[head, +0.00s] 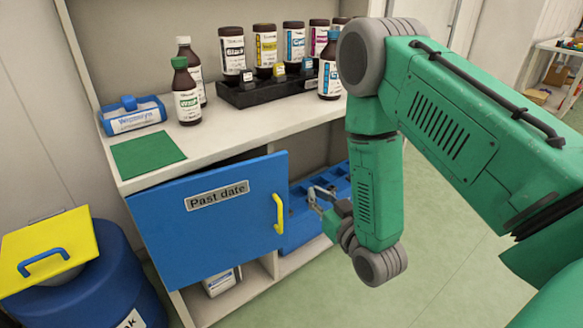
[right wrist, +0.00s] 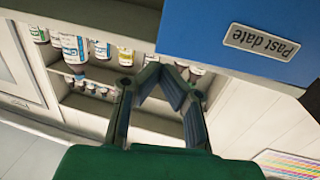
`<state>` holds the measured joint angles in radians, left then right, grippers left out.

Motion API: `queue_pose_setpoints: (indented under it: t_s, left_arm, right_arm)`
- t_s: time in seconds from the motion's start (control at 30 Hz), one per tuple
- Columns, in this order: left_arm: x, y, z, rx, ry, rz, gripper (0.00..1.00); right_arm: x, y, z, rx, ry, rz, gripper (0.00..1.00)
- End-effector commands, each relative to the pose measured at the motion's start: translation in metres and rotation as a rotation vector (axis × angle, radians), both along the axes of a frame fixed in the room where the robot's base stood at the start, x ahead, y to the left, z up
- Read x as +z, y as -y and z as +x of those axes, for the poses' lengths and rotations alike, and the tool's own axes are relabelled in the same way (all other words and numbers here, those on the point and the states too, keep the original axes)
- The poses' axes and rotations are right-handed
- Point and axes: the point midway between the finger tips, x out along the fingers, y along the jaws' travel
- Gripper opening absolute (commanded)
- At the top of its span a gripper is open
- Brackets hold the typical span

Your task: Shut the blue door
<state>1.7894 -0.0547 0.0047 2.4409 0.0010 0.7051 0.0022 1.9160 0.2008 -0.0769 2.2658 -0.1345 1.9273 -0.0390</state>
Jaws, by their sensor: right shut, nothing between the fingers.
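The blue door (head: 205,232) with a "Past date" label (head: 217,195) stands partly open at the front of the cabinet, under the counter. Its yellow handle (head: 279,214) is near its right edge. My right gripper (head: 318,197) is just right of the handle, apart from it, with its fingers shut and empty. In the right wrist view the fingertips (right wrist: 160,73) meet, and the door (right wrist: 225,45) is at the upper right with its label upside down. The handle does not show there. My left gripper is out of view.
The counter (head: 240,133) holds several bottles, a black rack (head: 262,93), a green mat (head: 147,155) and a blue-and-white box (head: 133,118). A blue compartment tray (head: 300,228) sits beside the door. A blue drum (head: 85,280) with a yellow lid (head: 48,250) stands left.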

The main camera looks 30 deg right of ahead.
Motion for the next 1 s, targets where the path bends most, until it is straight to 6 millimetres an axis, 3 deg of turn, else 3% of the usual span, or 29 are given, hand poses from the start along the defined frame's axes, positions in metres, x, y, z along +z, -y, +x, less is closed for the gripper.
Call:
queue_pose_setpoints:
  t_s: [0.3,0.5,0.7,1.0]
  left_arm:
    - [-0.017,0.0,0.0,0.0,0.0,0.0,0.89]
    - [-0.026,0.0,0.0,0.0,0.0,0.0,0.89]
    - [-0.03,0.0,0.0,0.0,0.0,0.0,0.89]
    - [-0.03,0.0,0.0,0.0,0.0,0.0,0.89]
  right_arm:
    - [-0.001,0.007,0.069,0.0,0.007,-0.002,0.0]
    - [-0.001,0.01,0.103,0.0,0.005,-0.002,0.0]
    - [-0.001,0.011,0.118,0.001,0.002,-0.003,0.0]
    - [0.0,0.012,0.12,0.0,0.001,-0.003,0.0]
